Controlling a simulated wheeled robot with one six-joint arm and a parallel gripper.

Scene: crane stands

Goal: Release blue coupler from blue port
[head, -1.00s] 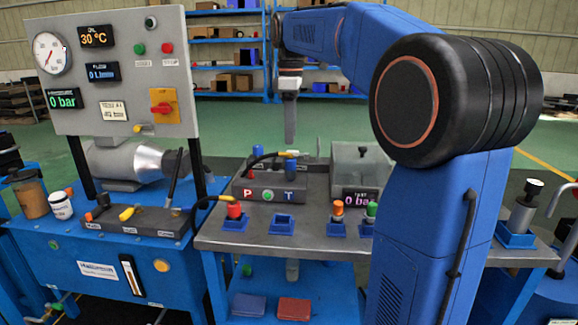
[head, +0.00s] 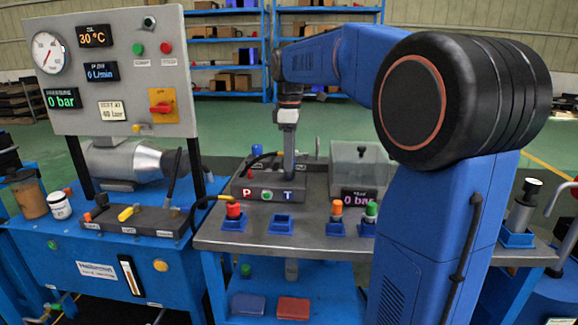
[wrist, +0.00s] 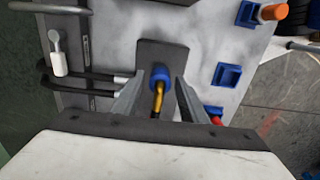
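The blue coupler (wrist: 160,76) sits on the dark port block (wrist: 165,52), with a brass elbow on it. The block also shows in the head view (head: 262,191), marked P and T on its front. My gripper (wrist: 163,82) is open, with one finger on each side of the coupler and small gaps visible. In the head view my gripper (head: 289,172) points down over the T side of the block and hides the coupler. The blue port under the coupler is hidden.
Black hoses (wrist: 85,82) run left of the coupler. A red coupler (head: 233,210) stands in a blue holder in front, beside an empty blue holder (head: 281,224). Orange (head: 337,209) and green (head: 371,210) capped parts stand to the right. A clear box (head: 360,163) is right of my gripper.

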